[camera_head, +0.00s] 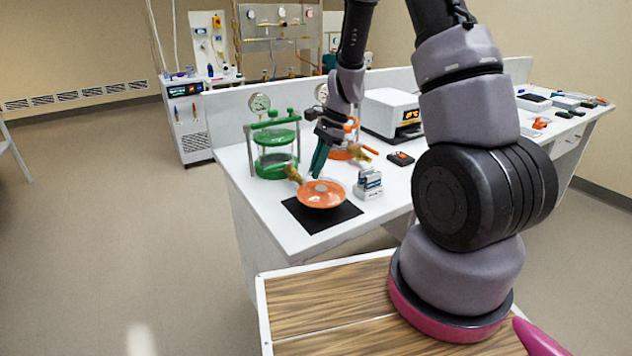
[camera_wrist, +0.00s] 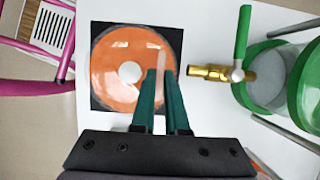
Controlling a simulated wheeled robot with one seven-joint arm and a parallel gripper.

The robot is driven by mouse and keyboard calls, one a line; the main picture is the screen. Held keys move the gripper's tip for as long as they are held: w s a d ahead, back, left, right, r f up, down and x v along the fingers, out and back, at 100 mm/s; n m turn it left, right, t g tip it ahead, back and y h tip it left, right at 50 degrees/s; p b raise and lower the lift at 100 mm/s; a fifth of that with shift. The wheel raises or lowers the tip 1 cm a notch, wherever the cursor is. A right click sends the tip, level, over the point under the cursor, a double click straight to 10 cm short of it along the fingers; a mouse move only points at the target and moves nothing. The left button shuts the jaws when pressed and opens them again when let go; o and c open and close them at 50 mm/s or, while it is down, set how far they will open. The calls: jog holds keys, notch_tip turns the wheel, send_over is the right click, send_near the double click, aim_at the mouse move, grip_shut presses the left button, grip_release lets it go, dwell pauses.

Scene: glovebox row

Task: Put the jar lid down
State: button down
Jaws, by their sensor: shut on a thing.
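The jar lid (camera_head: 321,196) is a round orange disc with a pale round centre. It is over the black square mat (camera_head: 349,212) near the bench's front-left corner; I cannot tell whether it touches the mat. In the wrist view the lid (camera_wrist: 112,88) covers most of the mat (camera_wrist: 97,30). My gripper (camera_head: 317,166) points down with its dark green fingers at the lid. In the wrist view my gripper (camera_wrist: 161,72) is shut on the lid's right part, beside the pale centre, with a pale strip between the fingertips.
A green jar (camera_head: 270,165) stands behind and left of the lid, with a brass valve (camera_wrist: 208,72) close to the lid. An orange jar (camera_head: 343,154) is behind my gripper. A small grey-white block (camera_head: 368,185) stands right of the mat. A white instrument (camera_head: 390,112) is farther back.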

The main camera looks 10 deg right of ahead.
jog(key=shift+f, duration=1.9)
jog(key=c, duration=0.9)
grip_release()
jog(key=v, duration=1.2)
notch_tip(320, 180, up, 16)
jog(key=n+t, duration=0.3)
jog(key=n, duration=0.2)
send_over(316, 181)
jog(key=s+d, duration=0.5)
jog(key=s, duration=0.1)
jog(key=shift+s+d+r+n+t+h, duration=0.3)
jog(key=shift+s+r+n+t, duration=0.6)
jog(key=shift+s+r, duration=0.95)
jog(key=shift+s+d+r+n+t+h, duration=0.1)
jog(key=shift+s+r+n+t+h, duration=0.7)
jog(key=shift+s, duration=1.7)
jog(key=shift+s+d+r+n+t+h, duration=0.15)
jog(key=shift+s+r+n+t, duration=0.85)
jog(key=shift+s+r, duration=1)
